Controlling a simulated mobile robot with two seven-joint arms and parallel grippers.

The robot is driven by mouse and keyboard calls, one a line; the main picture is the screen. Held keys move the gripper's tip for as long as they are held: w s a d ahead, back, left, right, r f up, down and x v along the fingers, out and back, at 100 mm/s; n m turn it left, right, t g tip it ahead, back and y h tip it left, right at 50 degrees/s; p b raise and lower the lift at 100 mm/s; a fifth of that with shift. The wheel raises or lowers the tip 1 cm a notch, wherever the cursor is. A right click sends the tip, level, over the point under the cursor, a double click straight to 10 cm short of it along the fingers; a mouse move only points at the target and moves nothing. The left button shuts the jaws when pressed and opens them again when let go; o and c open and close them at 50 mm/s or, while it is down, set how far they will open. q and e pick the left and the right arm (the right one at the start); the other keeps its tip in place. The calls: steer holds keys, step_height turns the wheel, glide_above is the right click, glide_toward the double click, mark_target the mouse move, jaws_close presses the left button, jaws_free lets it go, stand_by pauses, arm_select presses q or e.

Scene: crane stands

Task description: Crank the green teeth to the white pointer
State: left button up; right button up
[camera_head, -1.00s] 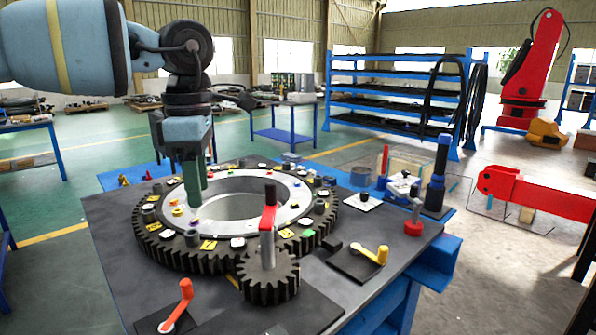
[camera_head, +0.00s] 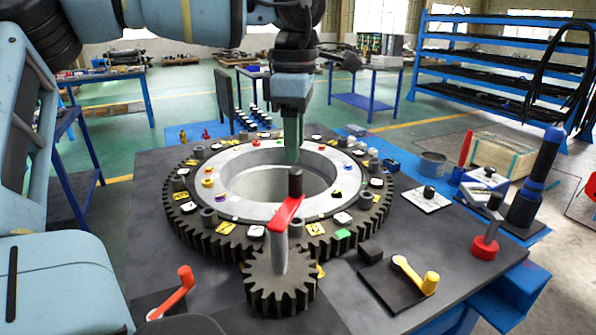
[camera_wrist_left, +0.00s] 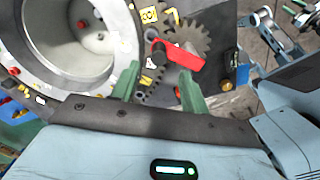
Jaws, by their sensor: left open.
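A large dark ring gear (camera_head: 210,236) lies flat on the table, with a small dark pinion (camera_head: 279,290) beside its front edge. The pinion carries a red crank arm (camera_head: 285,214) with an upright dark handle (camera_head: 295,182). A green patch (camera_head: 343,234) sits on the ring gear's front right rim. I cannot make out which mark is the white pointer; several white tiles sit on the ring. My left gripper (camera_head: 292,145) is above the ring gear, apart from the handle. In the left wrist view its green fingers (camera_wrist_left: 160,90) are spread, with the red crank arm (camera_wrist_left: 178,54) beyond them. My right gripper is out of view.
A yellow crank (camera_head: 415,275) on a dark plate stands at the right, and an orange-red crank (camera_head: 178,292) at the front left. A red-based lever (camera_head: 486,245) and a blue-black post (camera_head: 537,180) stand at the table's right side. Bare tabletop (camera_head: 345,310) shows at the front.

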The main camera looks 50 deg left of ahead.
mark_target(296, 170)
arm_select(q)
step_height(296, 170, down, 7)
steer(key=shift+w+r, duration=0.1)
steer(key=shift+w, duration=0.05)
steer(key=shift+c, duration=0.2)
jaws_close()
